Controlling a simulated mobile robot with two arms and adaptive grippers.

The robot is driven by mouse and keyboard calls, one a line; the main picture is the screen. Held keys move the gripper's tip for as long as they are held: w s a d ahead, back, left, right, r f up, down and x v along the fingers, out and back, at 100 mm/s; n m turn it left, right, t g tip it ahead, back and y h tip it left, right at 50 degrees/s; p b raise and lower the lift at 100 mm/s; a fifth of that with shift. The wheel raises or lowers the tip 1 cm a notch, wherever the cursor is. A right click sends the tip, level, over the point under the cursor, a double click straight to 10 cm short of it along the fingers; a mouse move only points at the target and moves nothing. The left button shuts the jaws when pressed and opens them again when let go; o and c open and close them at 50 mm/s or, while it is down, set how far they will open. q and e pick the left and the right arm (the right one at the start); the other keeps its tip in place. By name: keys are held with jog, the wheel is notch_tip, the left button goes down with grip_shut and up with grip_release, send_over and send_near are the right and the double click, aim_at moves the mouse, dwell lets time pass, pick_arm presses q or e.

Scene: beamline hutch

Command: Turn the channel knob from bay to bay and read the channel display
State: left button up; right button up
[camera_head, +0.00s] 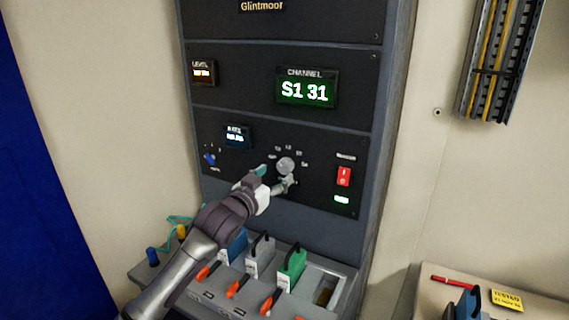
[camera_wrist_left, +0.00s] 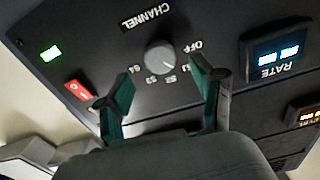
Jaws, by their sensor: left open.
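The channel knob (camera_head: 285,166) is a round grey dial on the lower black panel of the rack. It also shows in the left wrist view (camera_wrist_left: 161,57), ringed by the labels OFF and S1 to S4. A pale mark on it points toward the S1–S2 side; its exact position is hard to tell. My left gripper (camera_head: 276,177) is open in front of the knob. In the wrist view its fingers (camera_wrist_left: 161,78) stand either side of the knob, apart from it. My right gripper is not in view.
A red switch (camera_head: 344,176) and a lit green indicator are right of the knob; the rate display (camera_head: 237,137) is left. Below, a grey shelf (camera_head: 318,268) holds blue, grey and green modules, orange levers and an empty slot. A table stands at the right.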

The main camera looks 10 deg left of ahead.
aim_at(283, 168)
pick_arm(q)
jog(key=x, duration=0.4)
jog(key=shift+r+p, duration=0.15)
jog(key=shift+p, duration=0.2)
jog(key=shift+w+d, duration=0.25)
jog(key=shift+w, duration=0.55)
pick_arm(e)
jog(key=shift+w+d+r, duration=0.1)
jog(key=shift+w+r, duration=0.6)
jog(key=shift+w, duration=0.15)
pick_arm(q)
jog(key=shift+c, duration=0.4)
jog(key=c, duration=1.1)
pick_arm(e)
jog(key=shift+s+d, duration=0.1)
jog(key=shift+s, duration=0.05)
